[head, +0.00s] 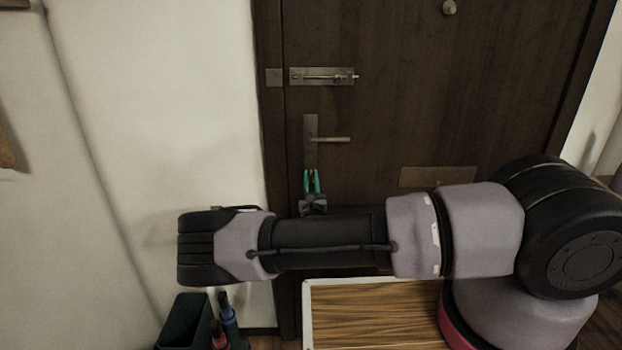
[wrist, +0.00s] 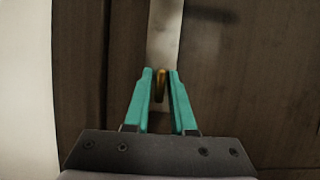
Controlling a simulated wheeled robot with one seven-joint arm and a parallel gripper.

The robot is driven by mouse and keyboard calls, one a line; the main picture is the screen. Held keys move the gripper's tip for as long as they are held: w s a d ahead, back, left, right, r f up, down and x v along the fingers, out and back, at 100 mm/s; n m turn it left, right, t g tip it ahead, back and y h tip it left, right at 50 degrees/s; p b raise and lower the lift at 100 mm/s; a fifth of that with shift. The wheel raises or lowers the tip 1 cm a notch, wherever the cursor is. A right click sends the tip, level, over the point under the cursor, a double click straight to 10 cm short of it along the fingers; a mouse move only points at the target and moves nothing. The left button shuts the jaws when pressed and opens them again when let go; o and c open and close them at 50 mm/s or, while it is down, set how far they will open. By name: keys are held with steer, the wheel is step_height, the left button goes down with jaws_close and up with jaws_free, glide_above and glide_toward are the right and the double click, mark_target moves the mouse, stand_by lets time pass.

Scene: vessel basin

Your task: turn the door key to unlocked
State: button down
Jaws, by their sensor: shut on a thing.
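The dark wooden door (head: 420,110) fills the upper middle of the head view. A metal handle plate with a lever (head: 328,139) is on its left side. My gripper (head: 312,175), with green fingers, is at the lower end of that plate. In the wrist view, my gripper (wrist: 160,74) is shut on the brass-coloured door key (wrist: 161,84), which shows as a narrow upright piece between the fingertips. The lock around the key is mostly hidden by the fingers, so I cannot tell whether it is locked.
A slide bolt (head: 322,76) is above the handle, and a mail slot plate (head: 437,177) is to its right. A dark bin (head: 187,322) and bottles (head: 228,316) stand on the floor at the lower left. A white wall (head: 160,110) borders the door.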

steer(key=c, duration=0.9)
jaws_free()
steer(key=shift+s, duration=0.1)
steer(key=v, duration=1)
steer(key=shift+s+f, duration=0.25)
